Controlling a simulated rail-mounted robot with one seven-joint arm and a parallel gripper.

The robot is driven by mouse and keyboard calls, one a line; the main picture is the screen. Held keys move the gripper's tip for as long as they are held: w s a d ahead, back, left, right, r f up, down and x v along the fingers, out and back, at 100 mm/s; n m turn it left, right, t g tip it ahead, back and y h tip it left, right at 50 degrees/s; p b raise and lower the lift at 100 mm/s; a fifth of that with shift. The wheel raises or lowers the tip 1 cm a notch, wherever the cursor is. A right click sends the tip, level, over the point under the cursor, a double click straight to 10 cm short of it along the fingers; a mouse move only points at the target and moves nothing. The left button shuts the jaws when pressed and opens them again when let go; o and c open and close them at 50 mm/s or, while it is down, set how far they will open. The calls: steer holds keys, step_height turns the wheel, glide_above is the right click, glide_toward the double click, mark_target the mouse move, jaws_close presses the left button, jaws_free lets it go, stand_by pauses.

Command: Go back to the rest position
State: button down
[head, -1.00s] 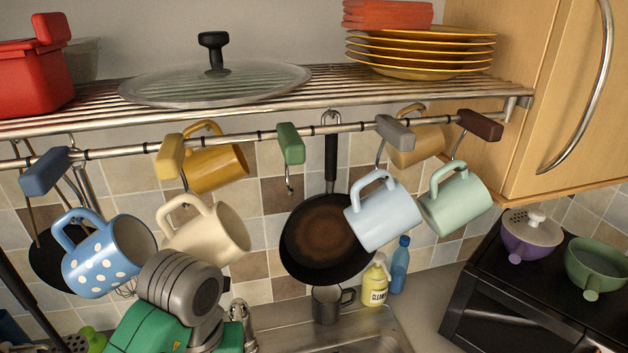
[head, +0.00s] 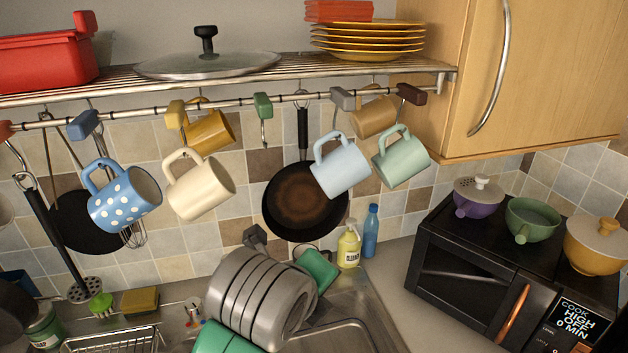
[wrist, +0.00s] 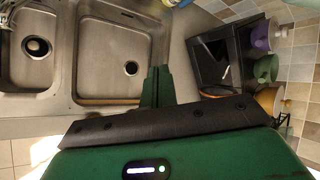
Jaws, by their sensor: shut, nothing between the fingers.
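My gripper (wrist: 157,88) shows in the wrist view with its green fingers together and empty, pointing down toward the sink and counter. In the head view my grey and green arm covers the lower middle, and the fingertips cannot be made out there. The mugs hang from hooks on the rail, clear of my arm: a blue dotted mug (head: 125,196), a cream mug (head: 200,184), a yellow mug (head: 209,132), a light blue mug (head: 340,167), a tan mug (head: 374,118) and a mint mug (head: 402,158). The green hook (head: 263,104) holds no mug.
A frying pan (head: 305,197) hangs behind the mugs. The sink (wrist: 113,50) lies below my gripper. A black microwave (head: 485,265) with pots on top stands at right. A cleaner bottle (head: 349,245) and a blue bottle (head: 371,231) stand on the counter. The wall cupboard (head: 555,75) is at upper right.

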steer(key=s+d+r+n+t+h, duration=0.1)
steer(key=s+d+r+n+t, duration=0.15)
steer(key=r+n+t, duration=0.5)
steer(key=s+d+r+n+t+h, duration=0.15)
steer(key=d+r+n, duration=0.3)
steer(key=r, duration=0.55)
steer(key=s+a+r+n+t+y, duration=0.6)
steer(key=s+n, duration=0.6)
steer(key=n, duration=0.3)
step_height(320, 180, up, 3)
steer(key=shift+s+a+f+t, duration=0.2)
steer(key=shift+a+t, duration=0.4)
steer(key=shift+t, duration=0.4)
